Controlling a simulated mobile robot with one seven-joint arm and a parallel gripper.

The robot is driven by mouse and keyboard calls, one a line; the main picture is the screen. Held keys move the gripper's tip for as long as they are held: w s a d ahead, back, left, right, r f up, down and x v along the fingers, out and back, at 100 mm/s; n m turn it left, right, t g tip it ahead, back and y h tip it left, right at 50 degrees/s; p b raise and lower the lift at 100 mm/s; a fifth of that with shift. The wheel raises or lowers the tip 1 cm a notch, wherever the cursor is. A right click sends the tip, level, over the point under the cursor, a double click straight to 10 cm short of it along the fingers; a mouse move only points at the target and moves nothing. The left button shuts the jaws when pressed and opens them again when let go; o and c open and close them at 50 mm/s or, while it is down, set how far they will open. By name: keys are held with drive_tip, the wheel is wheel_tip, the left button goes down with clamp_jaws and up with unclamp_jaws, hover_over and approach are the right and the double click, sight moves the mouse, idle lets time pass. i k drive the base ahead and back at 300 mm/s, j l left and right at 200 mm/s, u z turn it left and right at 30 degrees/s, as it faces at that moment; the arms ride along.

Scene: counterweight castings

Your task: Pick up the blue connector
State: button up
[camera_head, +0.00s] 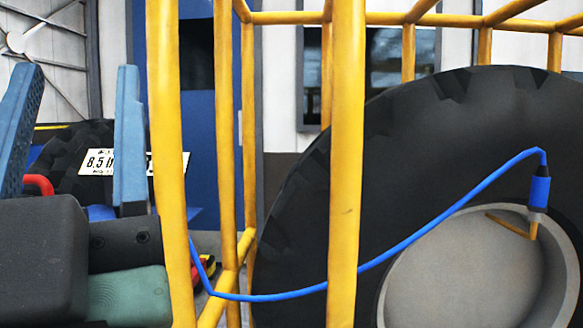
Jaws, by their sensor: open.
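The blue connector (539,191) is at the right, at the end of a blue cable (430,228). It hangs upright in front of the big tyre's grey hub, with a grey lower end near a brownish-yellow piece. The cable arches over its top, then sags down to the left past the yellow bars. My gripper (78,78) is at the far left, with its two blue fingers pointing up and spread apart. It is open, with nothing seen held between the fingers. It is far left of the connector and apart from it.
A yellow bar cage (346,165) shows between my gripper and the connector in the picture. A large black tyre (310,220) with a grey hub (460,275) fills the right. Behind my gripper are another tyre (72,150) and a white sign (98,162). A small red and yellow thing (206,272) sits low behind the bars.

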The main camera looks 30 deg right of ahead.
sight(537, 206)
drive_tip(key=z, duration=1.85)
